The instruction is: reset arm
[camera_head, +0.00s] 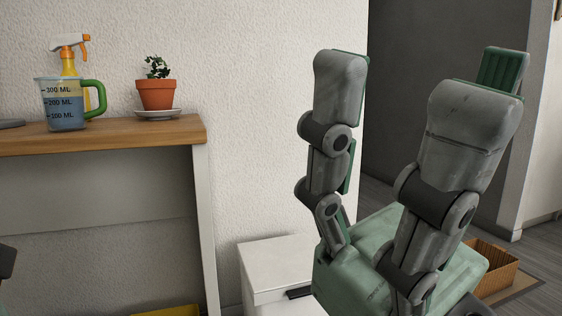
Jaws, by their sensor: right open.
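My right gripper (409,80) rises large in the right half of the head view. Its two grey, jointed fingers point up and stand wide apart, with nothing between them. Its pale green palm is at the bottom, in front of a white box-like unit. A small dark grey and green part at the far left edge seems to belong to my left arm or gripper; too little of it shows to tell its state.
A wooden-topped table (160,136) at left bears a measuring jug (64,110) of bluish liquid, a spray bottle (68,62) and a potted plant (156,94) on a saucer (158,114). A white unit (275,262) stands beside it. A brown basket (497,268) sits on the floor at right.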

